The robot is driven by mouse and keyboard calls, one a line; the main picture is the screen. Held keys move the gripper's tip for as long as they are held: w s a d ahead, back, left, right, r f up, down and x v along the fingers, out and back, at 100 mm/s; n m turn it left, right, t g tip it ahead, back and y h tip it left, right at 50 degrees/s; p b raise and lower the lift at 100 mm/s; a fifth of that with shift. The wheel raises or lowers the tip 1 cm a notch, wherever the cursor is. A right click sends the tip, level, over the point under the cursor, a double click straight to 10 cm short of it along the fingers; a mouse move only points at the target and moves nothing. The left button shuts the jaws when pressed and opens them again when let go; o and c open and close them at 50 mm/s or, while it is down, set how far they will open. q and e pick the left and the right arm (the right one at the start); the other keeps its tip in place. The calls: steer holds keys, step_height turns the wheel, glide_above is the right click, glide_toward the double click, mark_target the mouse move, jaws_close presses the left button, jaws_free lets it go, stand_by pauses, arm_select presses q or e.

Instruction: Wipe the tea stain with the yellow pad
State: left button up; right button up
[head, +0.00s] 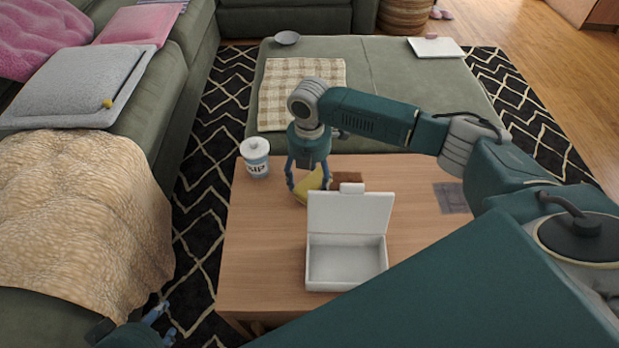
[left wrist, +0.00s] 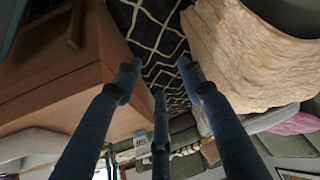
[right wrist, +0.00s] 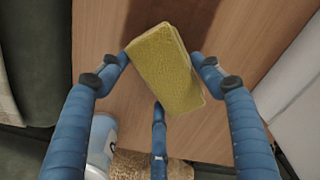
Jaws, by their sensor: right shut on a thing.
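The yellow pad (head: 311,187) is held tilted between the fingers of my right gripper (head: 307,182), at the far left part of the wooden table (head: 262,225). The right wrist view shows the pad (right wrist: 167,70) between the fingers of the right gripper (right wrist: 160,72); whether it touches the table is unclear. A brown patch (head: 347,178), likely the tea stain, lies right of the pad, partly hidden behind the white box's lid. A dark brown area (right wrist: 185,12) shows beyond the pad in the right wrist view. My left gripper (head: 160,325) is open and empty, low beside the table.
An open white box (head: 347,262) stands on the table in front of the pad. A white lidded cup (head: 256,160) stands left of it. A grey square (head: 452,198) lies on the right. A green ottoman (head: 400,90) borders the table's far side.

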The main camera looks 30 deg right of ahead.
arm_select(q)
steer(key=shift+w+d+r, duration=0.1)
steer(key=shift+w+r, duration=0.05)
steer(key=shift+w, duration=0.15)
arm_select(e)
steer(key=shift+f, duration=0.35)
arm_select(q)
steer(key=shift+w+d+r, duration=0.1)
steer(key=shift+w+r, duration=0.05)
steer(key=shift+w, duration=0.1)
arm_select(e)
steer(key=shift+f, duration=0.2)
arm_select(q)
steer(key=shift+w+d+r+t, duration=0.1)
steer(key=shift+w+r+t, duration=0.05)
steer(key=shift+w+t, duration=0.25)
arm_select(e)
steer(key=shift+f, duration=0.4)
arm_select(q)
steer(key=shift+s, duration=0.1)
